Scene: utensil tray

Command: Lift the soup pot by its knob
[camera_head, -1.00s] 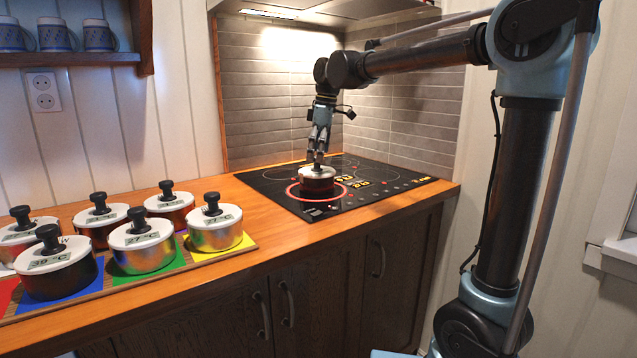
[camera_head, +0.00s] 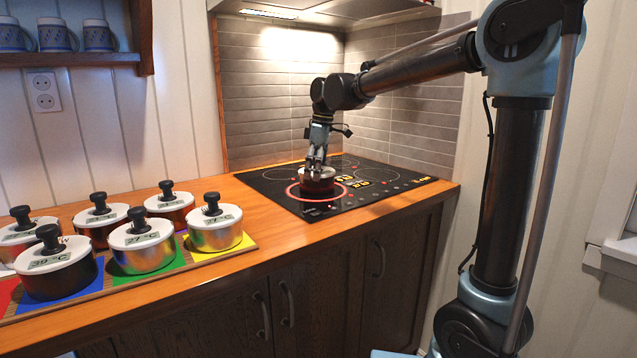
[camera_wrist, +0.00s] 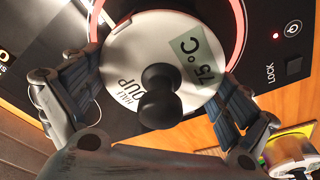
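The soup pot (camera_head: 317,183) stands on the cooktop (camera_head: 378,184), within a glowing red ring. It has a dark reddish body and a white lid. In the wrist view, the soup pot's lid (camera_wrist: 190,45) reads "HALF" and partly "OUP", with a "75 °C" label. Its black knob (camera_wrist: 160,98) stands between my two spread fingers. My gripper (camera_head: 317,166) is just above the pot, pointing down. In the wrist view, my gripper (camera_wrist: 152,98) is open, with one padded finger on each side of the knob and gaps between them.
Several white-lidded pots with black knobs, such as the nearest one (camera_head: 213,227), stand on a board with coloured squares (camera_head: 233,252) at the left. Tiled walls (camera_head: 270,95) rise behind the cooktop. Bare wooden counter (camera_head: 262,222) lies between the board and the cooktop.

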